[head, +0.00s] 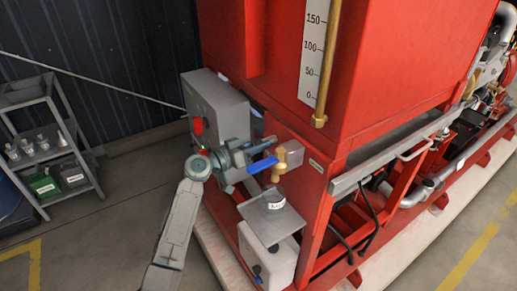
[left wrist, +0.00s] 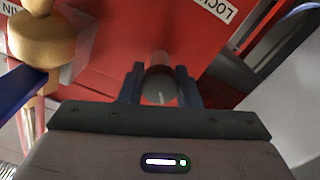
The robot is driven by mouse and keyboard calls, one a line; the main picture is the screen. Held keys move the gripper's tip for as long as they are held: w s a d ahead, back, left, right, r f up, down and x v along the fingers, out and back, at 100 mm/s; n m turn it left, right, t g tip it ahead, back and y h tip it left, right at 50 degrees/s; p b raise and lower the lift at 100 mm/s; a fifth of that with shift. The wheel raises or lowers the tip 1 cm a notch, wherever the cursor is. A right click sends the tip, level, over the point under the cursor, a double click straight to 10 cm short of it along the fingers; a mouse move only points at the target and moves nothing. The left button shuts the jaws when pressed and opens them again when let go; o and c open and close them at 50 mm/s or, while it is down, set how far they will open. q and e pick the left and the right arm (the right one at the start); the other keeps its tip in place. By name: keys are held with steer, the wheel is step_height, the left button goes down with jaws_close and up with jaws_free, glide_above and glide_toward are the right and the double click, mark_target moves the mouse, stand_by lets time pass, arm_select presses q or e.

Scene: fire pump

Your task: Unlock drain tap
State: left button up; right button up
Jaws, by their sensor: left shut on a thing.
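The drain tap is a brass valve (head: 280,158) with a blue lever (head: 262,164) on the red frame's front. My left gripper (head: 268,146) is beside it, just above and left of the lever. In the left wrist view, my left gripper (left wrist: 159,85) is shut on a small grey round knob (left wrist: 160,91) at the red panel, next to a white label starting "LOC" (left wrist: 218,8). The brass tap (left wrist: 48,40) and blue lever (left wrist: 22,86) show at the left there, apart from the fingers. The knob is hidden in the head view. My right gripper is not in view.
A red tank (head: 390,70) with a gauge strip (head: 313,50) stands above. A grey box (head: 217,105) is behind my gripper. A grey plate (head: 272,216) and white container (head: 268,258) are below the tap. A shelf cart (head: 45,155) stands left, with free floor between.

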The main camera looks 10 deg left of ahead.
arm_select(q)
steer(key=n, duration=0.5)
steer(key=shift+n, duration=0.3)
steer(key=n+p, duration=0.1)
steer(key=n, duration=0.2)
steer(key=shift+n, duration=0.3)
steer(key=shift+n+p, duration=0.85)
steer(key=shift+n, duration=0.75)
steer(key=o, duration=1)
